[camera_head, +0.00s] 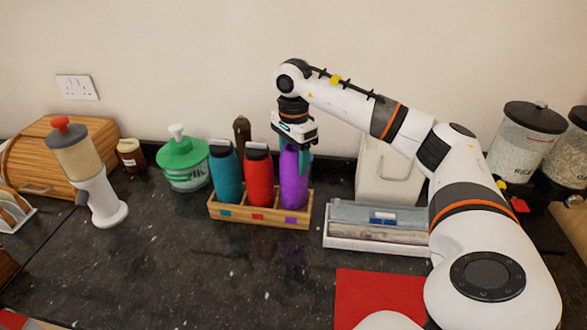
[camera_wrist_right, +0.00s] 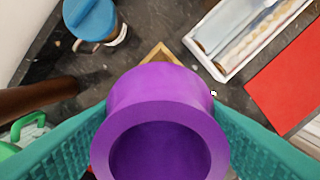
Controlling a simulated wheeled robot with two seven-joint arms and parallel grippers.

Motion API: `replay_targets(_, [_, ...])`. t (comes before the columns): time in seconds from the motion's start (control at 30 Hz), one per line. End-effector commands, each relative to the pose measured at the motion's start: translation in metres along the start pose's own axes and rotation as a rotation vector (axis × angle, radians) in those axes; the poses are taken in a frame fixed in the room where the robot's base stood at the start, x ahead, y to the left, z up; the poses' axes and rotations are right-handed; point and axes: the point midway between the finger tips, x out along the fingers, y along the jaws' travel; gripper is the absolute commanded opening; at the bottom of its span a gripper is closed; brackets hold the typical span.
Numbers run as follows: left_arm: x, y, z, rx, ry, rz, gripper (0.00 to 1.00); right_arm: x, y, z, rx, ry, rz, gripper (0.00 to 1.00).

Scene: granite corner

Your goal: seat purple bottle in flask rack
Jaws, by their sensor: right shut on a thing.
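The purple bottle (camera_head: 293,180) stands upright at the right-hand compartment of the wooden flask rack (camera_head: 258,215). Its lower end is hidden behind the rack's front wall, so I cannot tell whether it rests on the bottom. My right gripper (camera_head: 296,155) reaches down from above and is shut on the bottle's upper part. In the right wrist view the purple bottle (camera_wrist_right: 160,115) sits between the teal fingers, its round top facing the camera. A teal bottle (camera_head: 225,175) and a red bottle (camera_head: 259,180) stand in the rack's left and middle compartments. My left gripper is not in view.
A white tray (camera_head: 375,245) with packets lies right of the rack, and a red mat (camera_head: 375,290) in front of it. A green-lidded jar (camera_head: 182,160) stands left; a brown mill (camera_head: 242,132) stands behind. The counter in front of the rack is clear.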

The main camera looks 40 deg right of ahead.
Motion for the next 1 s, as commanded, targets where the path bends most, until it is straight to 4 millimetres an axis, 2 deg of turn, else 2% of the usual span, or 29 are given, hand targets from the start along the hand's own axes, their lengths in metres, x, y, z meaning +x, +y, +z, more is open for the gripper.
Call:
replay_targets(0.1, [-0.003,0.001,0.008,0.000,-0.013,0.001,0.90,0.009,-0.001,0.001,0.000,-0.001,-0.003,0.18])
replay_targets(0.33, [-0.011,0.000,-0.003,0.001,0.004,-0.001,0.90,0.039,-0.001,0.001,0.000,-0.001,-0.002,0.18])
replay_targets(0.73, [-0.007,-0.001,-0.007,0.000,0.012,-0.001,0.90,0.046,0.000,0.000,0.000,0.000,0.001,0.18])
replay_targets(0.77, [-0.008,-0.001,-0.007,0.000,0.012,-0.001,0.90,0.045,0.000,0.000,0.000,0.000,0.001,0.62])
replay_targets(0.87, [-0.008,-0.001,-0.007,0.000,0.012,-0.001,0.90,0.045,0.000,0.000,0.000,0.000,0.000,0.78])
replay_targets(1.0, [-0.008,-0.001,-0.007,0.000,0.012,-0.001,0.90,0.045,0.000,0.000,0.000,0.000,0.000,0.80])
